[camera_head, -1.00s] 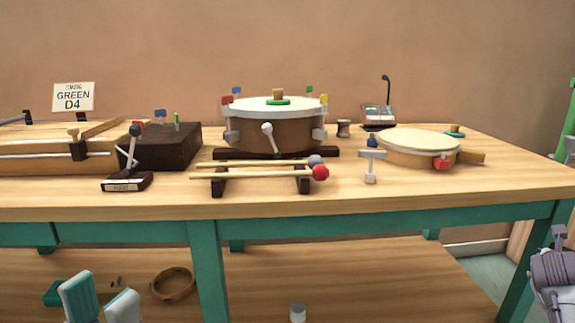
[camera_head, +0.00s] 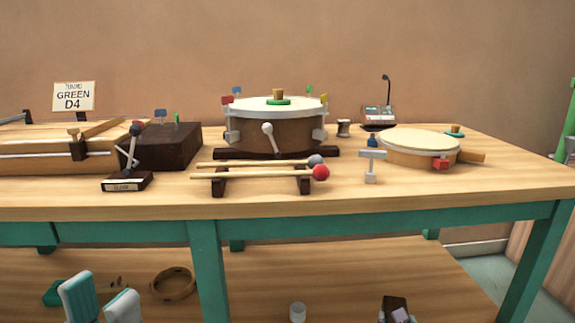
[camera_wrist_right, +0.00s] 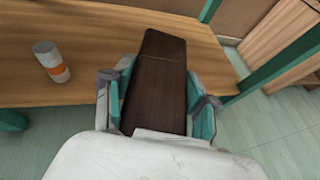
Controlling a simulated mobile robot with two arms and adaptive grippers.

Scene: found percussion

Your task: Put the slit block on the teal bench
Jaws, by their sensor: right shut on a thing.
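The slit block (camera_wrist_right: 157,85) is a long dark brown wooden block with a thin line across it in the right wrist view. My right gripper (camera_wrist_right: 159,100) is shut on it, with teal pads on both sides. In the head view the block's end (camera_head: 396,303) shows at the bottom edge, in front of the bench's lower shelf. The teal bench (camera_head: 350,208) has a wooden top and teal legs and rails. My left gripper (camera_head: 101,300) is at the lower left of the head view, its two teal-padded fingers apart, with nothing seen between them.
On the bench top stand a drum (camera_head: 275,130), a mallet rack (camera_head: 262,177), a flat drum (camera_head: 418,147), a small stand (camera_head: 371,168) and a dark box (camera_head: 168,146). The front right of the top is clear. A ring (camera_head: 172,284) and a cup (camera_head: 298,312) are on the lower shelf.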

